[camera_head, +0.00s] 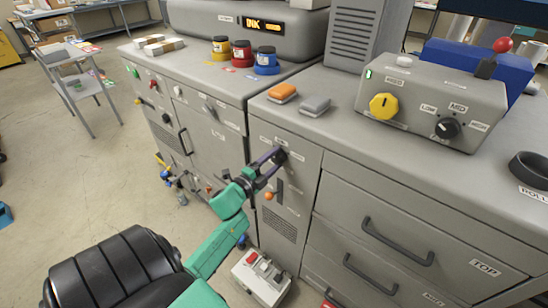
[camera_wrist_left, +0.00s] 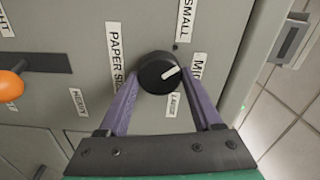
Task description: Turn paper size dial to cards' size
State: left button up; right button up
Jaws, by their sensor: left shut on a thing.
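The paper size dial (camera_wrist_left: 155,75) is a round black knob with a white pointer line on a grey front panel. In the left wrist view its pointer aims right and slightly up, toward the partly hidden MID label (camera_wrist_left: 197,66). The SMALL label (camera_wrist_left: 185,20) is above and a LARGE label (camera_wrist_left: 172,105) below it. The PAPER SIZE label (camera_wrist_left: 116,60) is left of the knob. My left gripper (camera_head: 272,160) has its two purple fingers on either side of the knob, shut on it. In the head view the dial (camera_head: 282,155) is partly hidden by the fingers. My right gripper is out of view.
An orange ball-ended lever (camera_head: 268,196) is just below the dial; it also shows in the left wrist view (camera_wrist_left: 12,85). A control box with a yellow knob (camera_head: 383,106) stands on the counter. Drawers with handles (camera_head: 397,240) are right of the panel. Open floor (camera_head: 70,180) lies left.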

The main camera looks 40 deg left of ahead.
pick_arm(q)
jog(key=shift+r+n+p, duration=0.1)
jog(key=shift+n+p, duration=0.75)
jog(key=shift+n, duration=1.25)
jog(key=o, duration=1.4)
jog(key=shift+c, duration=0.2)
jog(key=s+b, duration=0.2)
jog(key=s, duration=1.2)
jog(key=shift+s+d, duration=0.15)
jog(key=shift+s, duration=0.1)
